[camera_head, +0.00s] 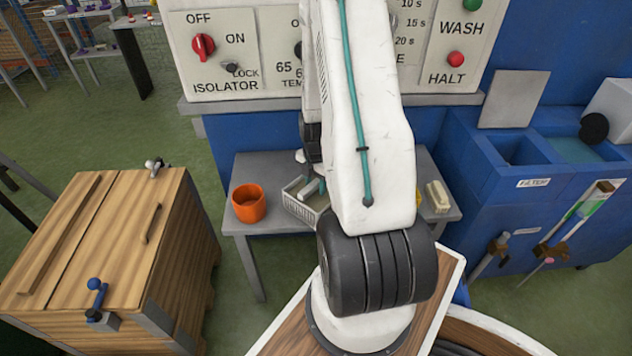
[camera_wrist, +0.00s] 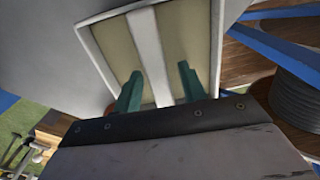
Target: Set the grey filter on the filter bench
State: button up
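A pale grey, tray-like framed piece (camera_head: 303,207) is on or just above the small grey bench (camera_head: 440,208), partly behind my arm. I take it for the grey filter, but cannot be sure. In the wrist view a framed piece (camera_wrist: 155,20) with beige panels and a white middle bar fills the upper middle. My gripper (camera_wrist: 158,72) has two teal fingers, spread apart on either side of that bar, with a visible gap at the right finger. In the head view the gripper (camera_head: 311,187) shows small above the tray-like piece. Contact cannot be told.
An orange pot (camera_head: 249,203) stands left of the tray-like piece, and a cream block (camera_head: 437,196) at the bench's right. A wooden crate (camera_head: 110,255) stands at left. A blue unit (camera_head: 560,200) labelled FILTER is at right. The control panel (camera_head: 240,55) rises behind the bench.

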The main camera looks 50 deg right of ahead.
jog(key=shift+r, duration=0.1)
notch_tip(320, 180, up, 12)
jog(key=w+a+r+m, duration=0.2)
jog(key=a+r+m, duration=0.2)
jog(key=a+r, duration=0.45)
jog(key=s+a+r+m+t, duration=0.1)
jog(key=s+a+r+m, duration=0.3)
jog(key=a+r, duration=0.35)
jog(key=s+a+r+m, duration=0.35)
jog(key=a+r, duration=0.25)
jog(key=a, duration=0.3)
jog(key=s+a+r+m, duration=0.2)
jog(key=s+a+m, duration=0.3)
jog(key=s, duration=0.2)
jog(key=shift+s+r+m, duration=0.2)
jog(key=shift+r+m, duration=0.15)
